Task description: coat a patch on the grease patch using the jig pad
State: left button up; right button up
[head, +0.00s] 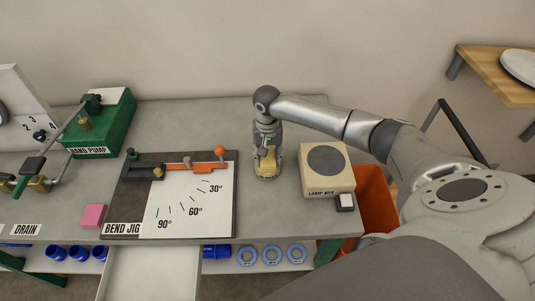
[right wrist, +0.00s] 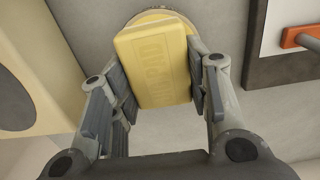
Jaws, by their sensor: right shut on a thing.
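My right gripper (head: 267,155) points down over the bench between the bend jig and the lamp box. It is shut on the yellow jig pad (head: 265,168). In the right wrist view the pad (right wrist: 158,65) sits between both fingers, with raised lettering on its face. A round, pale-yellow thing with a thin rim (right wrist: 150,15) shows just past the pad's far end; it may be the grease patch. The pad hides most of it, and I cannot tell whether the two touch. My left gripper is not in view.
The bend jig board (head: 216,210) lies left of the gripper, the lamp box (head: 313,182) right of it. A small black-and-white block (head: 345,201) is by the lamp box. A pink block (head: 93,215) and green hand pump (head: 112,125) are further left. Bench behind the gripper is clear.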

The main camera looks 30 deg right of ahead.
jog(key=shift+r+p, duration=2.4)
jog(key=shift+r, duration=0.7)
